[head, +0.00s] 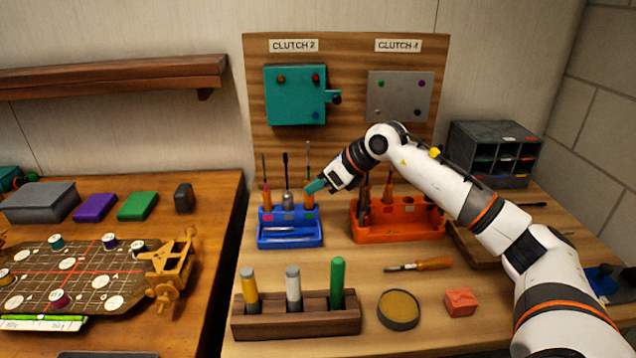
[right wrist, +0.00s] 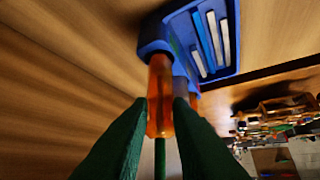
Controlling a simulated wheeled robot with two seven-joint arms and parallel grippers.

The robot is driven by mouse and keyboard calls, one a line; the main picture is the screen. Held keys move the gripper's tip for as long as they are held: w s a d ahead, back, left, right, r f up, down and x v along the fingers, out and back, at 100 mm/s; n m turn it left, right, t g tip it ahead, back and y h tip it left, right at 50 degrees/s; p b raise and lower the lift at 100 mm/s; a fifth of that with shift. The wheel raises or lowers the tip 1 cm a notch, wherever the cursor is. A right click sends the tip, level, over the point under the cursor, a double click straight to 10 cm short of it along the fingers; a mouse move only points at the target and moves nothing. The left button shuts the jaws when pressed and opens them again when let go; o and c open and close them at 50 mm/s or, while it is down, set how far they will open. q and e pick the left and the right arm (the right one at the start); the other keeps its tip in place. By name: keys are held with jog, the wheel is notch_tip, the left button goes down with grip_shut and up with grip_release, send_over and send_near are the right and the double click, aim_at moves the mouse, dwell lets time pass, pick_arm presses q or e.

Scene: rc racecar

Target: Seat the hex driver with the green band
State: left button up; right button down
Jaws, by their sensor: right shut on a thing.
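A driver with an orange handle (right wrist: 160,90) sits between the green fingertips of my right gripper (head: 314,187), which is shut on it. In the right wrist view the handle's far end meets the blue stand (right wrist: 152,40); I cannot tell whether it is fully seated. The driver (head: 309,200) also shows in the head view, upright at the right end of the blue stand (head: 290,241), with its thin shaft pointing up. Its shaft looks greenish in the wrist view; a green band is not clear. Two other drivers, one reddish (head: 266,197) and one grey (head: 287,197), stand beside it. My left gripper is not in view.
An orange rack (head: 400,228) with tools stands close to the right, under my right arm. In front are a wooden block (head: 296,322) with three pegs, a loose orange-handled screwdriver (head: 425,264), a round tin (head: 398,310) and a red block (head: 460,302).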

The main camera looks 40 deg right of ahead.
jog(key=shift+f+b, duration=0.95)
jog(key=shift+f, duration=0.4)
jog(key=c, duration=1.3)
grip_release()
jog(key=shift+o, duration=0.2)
jog(key=shift+r, duration=0.1)
jog(key=b+v, duration=0.2)
jog(key=v, duration=1)
